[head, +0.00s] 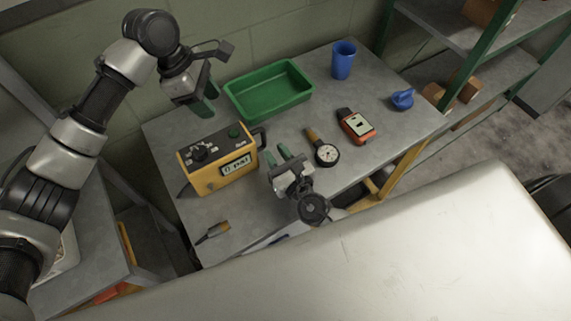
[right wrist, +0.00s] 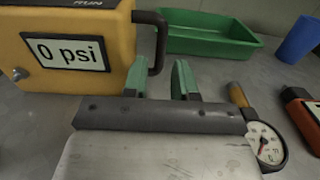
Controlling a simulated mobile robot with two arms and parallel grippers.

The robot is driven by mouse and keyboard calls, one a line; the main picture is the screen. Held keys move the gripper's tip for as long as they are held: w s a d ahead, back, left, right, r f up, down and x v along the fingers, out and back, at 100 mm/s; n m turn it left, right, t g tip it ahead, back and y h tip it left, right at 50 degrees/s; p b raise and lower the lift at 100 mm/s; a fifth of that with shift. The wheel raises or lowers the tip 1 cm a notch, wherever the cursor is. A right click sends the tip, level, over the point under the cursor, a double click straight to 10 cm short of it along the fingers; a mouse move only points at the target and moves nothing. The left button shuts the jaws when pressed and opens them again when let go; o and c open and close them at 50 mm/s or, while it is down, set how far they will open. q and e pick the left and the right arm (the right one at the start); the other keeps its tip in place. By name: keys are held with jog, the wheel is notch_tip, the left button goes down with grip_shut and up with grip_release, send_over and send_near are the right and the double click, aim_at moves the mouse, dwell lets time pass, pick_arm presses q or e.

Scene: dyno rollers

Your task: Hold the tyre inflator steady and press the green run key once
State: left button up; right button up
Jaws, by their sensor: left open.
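The tyre inflator (head: 217,163) is a yellow box standing upright on the grey bench, with a dark knob and a green run key (head: 235,131) on its top. Its display reads 0 psi in the right wrist view (right wrist: 66,51). A dark handle (right wrist: 159,42) sticks out from its right side. My left gripper (head: 207,101) is open and empty, above and behind the inflator, near the green tray. My right gripper (head: 286,157) is open, to the right of the inflator; its green fingers (right wrist: 159,80) point towards the handle and look apart from it. The run key is outside the right wrist view.
A green tray (head: 241,103) and blue cup (head: 343,60) stand at the back. A dial gauge (head: 326,154), an orange-red meter (head: 356,126) and a blue object (head: 402,99) lie to the right. A small dark-and-orange piece (head: 214,231) lies at the front left.

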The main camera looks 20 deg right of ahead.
aim_at(265, 137)
jog(key=w, duration=0.3)
jog(key=w+a, duration=0.1)
jog(key=w, duration=0.1)
jog(key=shift+w, duration=0.4)
grip_shut()
pick_arm(q)
grip_shut()
pick_arm(e)
jog(key=shift+r, duration=0.15)
dwell(1.3)
